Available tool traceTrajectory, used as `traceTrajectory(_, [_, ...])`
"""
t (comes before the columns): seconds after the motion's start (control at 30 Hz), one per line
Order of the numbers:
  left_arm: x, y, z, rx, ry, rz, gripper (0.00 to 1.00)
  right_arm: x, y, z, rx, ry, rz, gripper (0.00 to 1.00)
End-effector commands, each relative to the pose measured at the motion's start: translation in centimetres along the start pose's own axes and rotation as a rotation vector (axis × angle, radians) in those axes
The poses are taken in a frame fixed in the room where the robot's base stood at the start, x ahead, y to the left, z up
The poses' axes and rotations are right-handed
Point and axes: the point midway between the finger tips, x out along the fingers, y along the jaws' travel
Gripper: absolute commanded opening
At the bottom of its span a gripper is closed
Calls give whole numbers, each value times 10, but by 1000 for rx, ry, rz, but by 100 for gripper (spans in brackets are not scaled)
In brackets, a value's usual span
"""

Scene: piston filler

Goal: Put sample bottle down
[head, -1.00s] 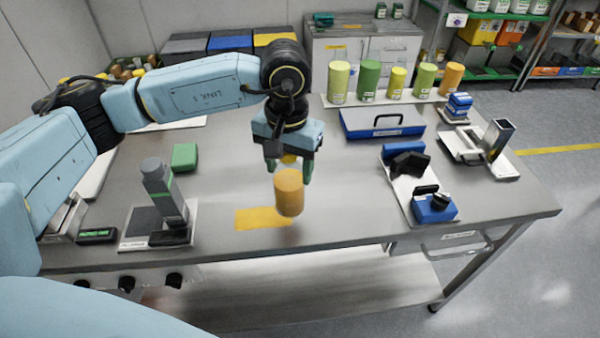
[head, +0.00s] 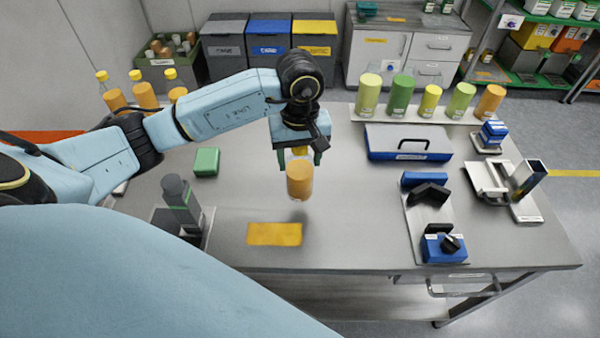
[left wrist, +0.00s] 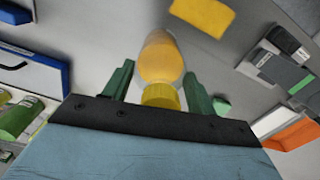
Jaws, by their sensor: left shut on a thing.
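The sample bottle (head: 299,181) has an orange body and a yellow cap. My left gripper (head: 300,156) is shut on it near the cap and holds it upright, apparently a little above the table (head: 350,222). A flat yellow mat (head: 274,234) lies on the table nearer the front edge than the bottle. In the left wrist view the bottle (left wrist: 160,62) sits between the green fingers (left wrist: 158,88), with the yellow mat (left wrist: 203,14) beyond it. My right gripper is out of view.
A green block (head: 206,162) and a dark grey device (head: 181,202) stand to the left. A blue case (head: 408,143) and a tray with blue fixtures (head: 413,228) are to the right. Several coloured cylinders (head: 401,95) line the back edge. Table around the mat is clear.

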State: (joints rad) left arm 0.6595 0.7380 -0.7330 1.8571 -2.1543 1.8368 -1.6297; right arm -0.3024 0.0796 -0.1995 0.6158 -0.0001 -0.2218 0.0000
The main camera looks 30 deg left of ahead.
Motion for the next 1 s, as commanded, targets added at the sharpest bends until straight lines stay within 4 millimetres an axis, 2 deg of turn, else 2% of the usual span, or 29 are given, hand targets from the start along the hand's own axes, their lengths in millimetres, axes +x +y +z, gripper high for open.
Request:
traceTrajectory(0.13, [12,1,0,1,1,3,0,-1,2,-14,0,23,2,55])
traceTrajectory(0.43, [48,1,0,3,0,2,0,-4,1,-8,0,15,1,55])
traceTrajectory(0.83, [54,1,-1,4,4,3,0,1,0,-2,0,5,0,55])
traceTrajectory(0.87, [53,0,0,4,2,2,61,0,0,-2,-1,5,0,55])
traceTrajectory(1.0, [52,0,0,4,2,2,79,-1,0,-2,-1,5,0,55])
